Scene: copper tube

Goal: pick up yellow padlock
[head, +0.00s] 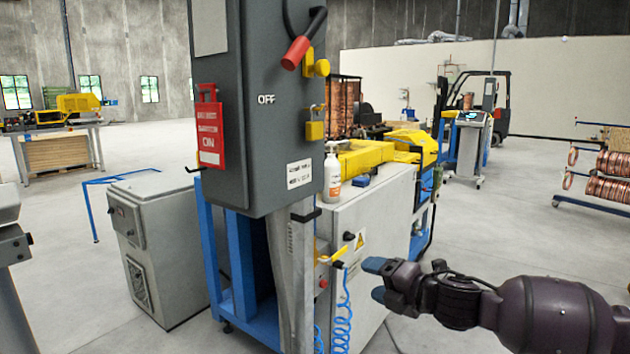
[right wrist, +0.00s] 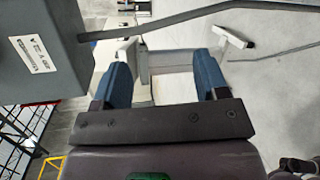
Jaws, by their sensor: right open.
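The yellow padlock (head: 315,124) hangs on the right edge of the grey electrical box (head: 260,130), below the switch with the red-tipped lever (head: 297,50). My right gripper (head: 372,279) is in front of the white cabinet, well below and to the right of the padlock, and apart from it. In the right wrist view its two blue fingers (right wrist: 165,85) are spread with nothing between them. The padlock does not show in the right wrist view. My left gripper is not clearly in view.
A red tag (head: 208,135) hangs on the box's left side. A white bottle (head: 332,175) stands on the white cabinet (head: 375,220) behind the box. A blue coiled hose (head: 342,320) hangs below. The floor at right is mostly clear.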

